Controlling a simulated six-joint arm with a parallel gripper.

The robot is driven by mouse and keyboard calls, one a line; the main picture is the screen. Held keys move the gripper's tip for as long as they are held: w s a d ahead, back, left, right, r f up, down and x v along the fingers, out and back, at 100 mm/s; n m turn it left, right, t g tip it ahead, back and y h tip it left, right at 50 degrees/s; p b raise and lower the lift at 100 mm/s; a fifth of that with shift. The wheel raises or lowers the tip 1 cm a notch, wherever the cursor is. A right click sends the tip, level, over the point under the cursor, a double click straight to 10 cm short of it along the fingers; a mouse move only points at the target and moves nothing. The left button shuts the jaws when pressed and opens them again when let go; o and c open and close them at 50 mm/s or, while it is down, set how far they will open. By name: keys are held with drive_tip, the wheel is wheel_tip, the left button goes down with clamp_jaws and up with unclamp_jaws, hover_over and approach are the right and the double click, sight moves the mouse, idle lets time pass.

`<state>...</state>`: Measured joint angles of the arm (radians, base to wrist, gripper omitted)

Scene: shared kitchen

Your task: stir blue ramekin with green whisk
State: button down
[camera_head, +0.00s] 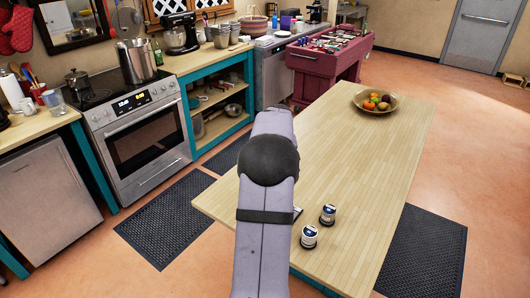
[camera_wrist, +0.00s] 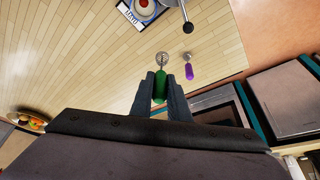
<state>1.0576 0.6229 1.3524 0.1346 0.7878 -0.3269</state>
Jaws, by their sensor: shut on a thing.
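My gripper (camera_wrist: 166,77) shows in the wrist view, its fingers shut on the green handle of the green whisk (camera_wrist: 160,85). The whisk's silver wire end (camera_wrist: 162,58) points up in the picture, away from my palm, over the wooden table. What looks like the blue ramekin (camera_wrist: 143,4) is a round blue-edged thing at the top edge, partly cut off. In the head view my arm hides the gripper and the whisk.
A purple-handled utensil (camera_wrist: 189,71) lies right of the whisk. A metal thing with a black-tipped handle (camera_wrist: 187,27) is at the top. Two small jars (camera_head: 309,237) (camera_head: 328,214) stand on the table (camera_head: 360,160), a fruit bowl (camera_head: 376,103) at its far end. The table's middle is clear.

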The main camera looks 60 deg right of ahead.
drive_tip(key=s+f+m+g, duration=0.5)
drive_tip(key=s+m, duration=0.2)
drive_tip(key=m, duration=0.6)
drive_tip(key=shift+h, duration=0.4)
drive_tip(key=shift+f, duration=0.1)
drive_tip(key=shift+f, duration=0.2)
drive_tip(key=shift+f+b, duration=2.3)
drive_tip(key=shift+f, duration=0.65)
drive_tip(key=shift+d+f+b, duration=0.1)
drive_tip(key=shift+f+b, duration=0.1)
drive_tip(key=shift+b, duration=0.4)
